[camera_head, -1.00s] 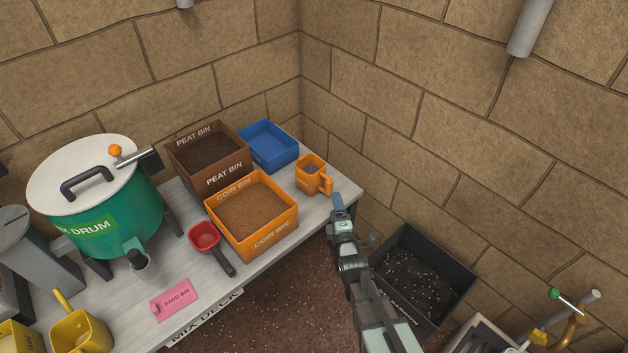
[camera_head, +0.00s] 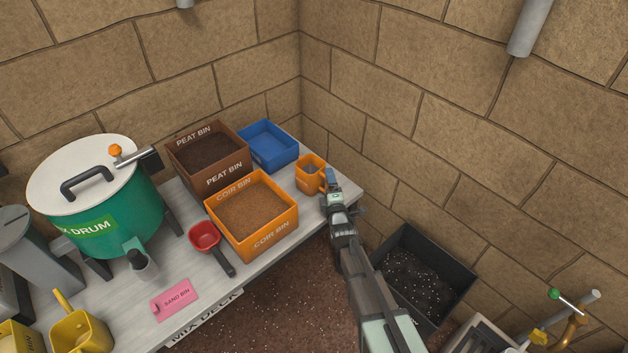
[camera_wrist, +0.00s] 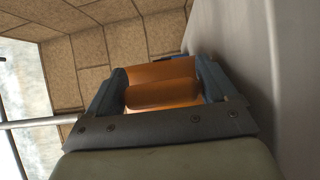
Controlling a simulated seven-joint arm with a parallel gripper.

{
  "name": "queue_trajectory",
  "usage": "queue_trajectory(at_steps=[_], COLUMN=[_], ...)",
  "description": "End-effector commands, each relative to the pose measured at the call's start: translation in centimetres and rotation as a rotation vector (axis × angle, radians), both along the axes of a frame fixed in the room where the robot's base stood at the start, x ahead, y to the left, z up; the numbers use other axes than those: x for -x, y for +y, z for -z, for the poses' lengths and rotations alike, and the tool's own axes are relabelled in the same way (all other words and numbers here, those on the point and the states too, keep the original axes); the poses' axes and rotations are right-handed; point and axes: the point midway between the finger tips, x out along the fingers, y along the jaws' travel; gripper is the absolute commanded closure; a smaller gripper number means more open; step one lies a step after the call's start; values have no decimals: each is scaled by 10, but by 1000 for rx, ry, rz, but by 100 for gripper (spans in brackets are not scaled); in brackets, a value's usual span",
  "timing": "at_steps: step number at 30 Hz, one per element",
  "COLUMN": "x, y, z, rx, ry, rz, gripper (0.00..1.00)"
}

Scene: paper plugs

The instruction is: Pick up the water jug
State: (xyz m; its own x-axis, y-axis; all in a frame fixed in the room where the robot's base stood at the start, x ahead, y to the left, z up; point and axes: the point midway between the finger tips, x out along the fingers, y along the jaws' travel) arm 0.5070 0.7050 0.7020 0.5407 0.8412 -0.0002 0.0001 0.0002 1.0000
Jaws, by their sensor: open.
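The water jug looks to be the small orange square-sided jug (camera_head: 309,174) at the right end of the bench, beside the orange coir bin. It stands upright, and its handle side faces my arm. My gripper (camera_head: 330,178) is at that handle side in the head view and hides most of the handle. In the wrist view, my gripper (camera_wrist: 163,88) is open, with one blue finger on each side of the orange handle (camera_wrist: 160,93). I cannot tell whether either finger touches it.
The bench top (camera_head: 290,245) holds the coir bin (camera_head: 268,240), peat bin (camera_head: 222,176), blue tray (camera_head: 268,146) and red scoop (camera_head: 205,236). A green drum (camera_head: 105,220) stands left. A black bin (camera_head: 432,275) is below the bench's right end. Block walls close the corner.

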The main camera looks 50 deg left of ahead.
Motion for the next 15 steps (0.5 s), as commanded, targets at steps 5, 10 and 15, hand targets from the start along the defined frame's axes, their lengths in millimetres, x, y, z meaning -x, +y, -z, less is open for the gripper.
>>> queue_trajectory(at_steps=[5, 10, 15], x=[0, 0, 0], y=[-1, -1, -1], z=[0, 0, 0], rx=[0, 0, 0], ry=[0, 0, 0], rz=[0, 0, 0], gripper=[16, 32, 48])
